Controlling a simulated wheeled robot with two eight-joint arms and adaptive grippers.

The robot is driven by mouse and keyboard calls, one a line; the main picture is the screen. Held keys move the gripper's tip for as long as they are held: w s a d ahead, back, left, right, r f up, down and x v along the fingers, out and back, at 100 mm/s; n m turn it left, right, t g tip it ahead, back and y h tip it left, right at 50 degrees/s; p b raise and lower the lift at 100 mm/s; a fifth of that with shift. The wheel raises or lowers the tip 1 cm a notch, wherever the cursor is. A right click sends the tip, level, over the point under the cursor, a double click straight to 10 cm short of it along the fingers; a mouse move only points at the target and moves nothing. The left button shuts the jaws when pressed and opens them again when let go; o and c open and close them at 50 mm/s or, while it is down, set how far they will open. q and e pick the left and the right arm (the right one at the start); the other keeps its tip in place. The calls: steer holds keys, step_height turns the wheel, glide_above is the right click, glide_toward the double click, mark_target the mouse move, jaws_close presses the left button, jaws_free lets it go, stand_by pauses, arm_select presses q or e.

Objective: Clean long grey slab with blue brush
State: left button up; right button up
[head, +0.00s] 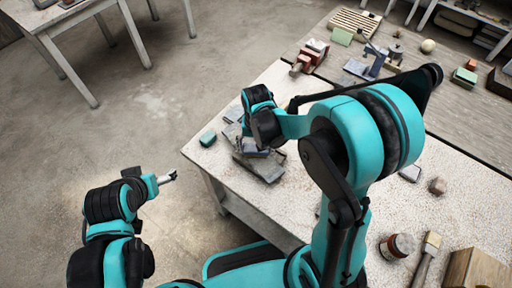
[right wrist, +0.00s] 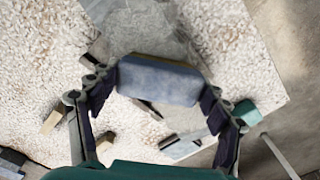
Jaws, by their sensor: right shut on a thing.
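A long grey slab (head: 262,168) lies on the speckled white table (head: 300,205) near its left edge. In the right wrist view the slab (right wrist: 158,30) reaches away from the gripper, its surface dusty and mottled. My right gripper (head: 256,144) is low over the slab. It is shut on the blue brush (right wrist: 158,80), a blue-grey block held between its two fingers. The brush (head: 252,153) is partly hidden by the gripper in the head view, and I cannot tell whether it touches the slab. My left gripper (head: 168,177) is off the table's left side, above the floor; its fingertips are too small to judge.
A teal block (head: 207,138) sits at the table's left corner. Small grey pieces (head: 232,115) lie beside the slab. A jar (head: 397,246), a paintbrush (head: 427,255) and a wooden box (head: 478,270) stand at front right. Tools and blocks crowd the back.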

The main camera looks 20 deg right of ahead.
steer(key=shift+w+a, duration=0.15)
steer(key=shift+a, duration=0.4)
steer(key=shift+w+a, duration=0.2)
steer(key=shift+a, duration=0.35)
steer(key=shift+s+d+r, duration=0.1)
steer(key=shift+s+d, duration=0.1)
steer(key=shift+d, duration=0.35)
steer(key=shift+s+d, duration=0.2)
steer(key=shift+d, duration=0.35)
steer(key=shift+s+d, duration=0.15)
steer(key=shift+d, duration=0.4)
steer(key=shift+s+d, duration=0.15)
steer(key=shift+d, duration=0.35)
